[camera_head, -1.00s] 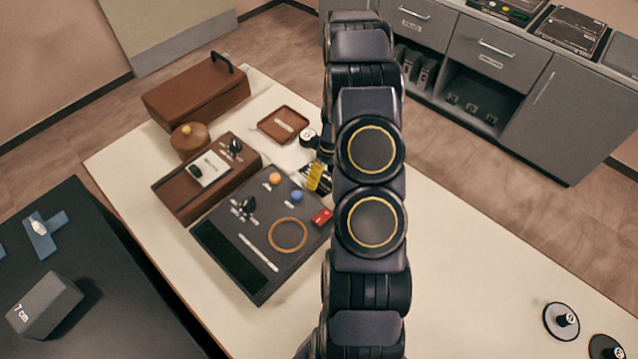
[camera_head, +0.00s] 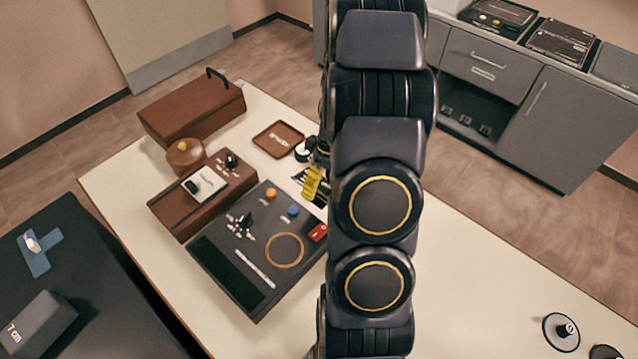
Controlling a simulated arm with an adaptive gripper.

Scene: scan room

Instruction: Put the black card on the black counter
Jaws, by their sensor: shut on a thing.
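My gripper (camera_head: 312,182), with yellow fingers, is over the far middle of the white table, just left of my arm. It is shut on a small dark thing (camera_head: 321,200) with pale marks, which appears to be the black card. The fingers and my arm hide much of it, and I cannot tell whether it is clear of the table. The black counter (camera_head: 95,275) is at the lower left, across a narrow gap from the white table.
The black counter bears a grey block (camera_head: 38,322) marked 7 cm and a blue item (camera_head: 36,252). A dark control panel (camera_head: 255,245) and brown boxes (camera_head: 192,110) crowd the left of the white table (camera_head: 480,285). Its right part is mostly bare, with round discs near the edge.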

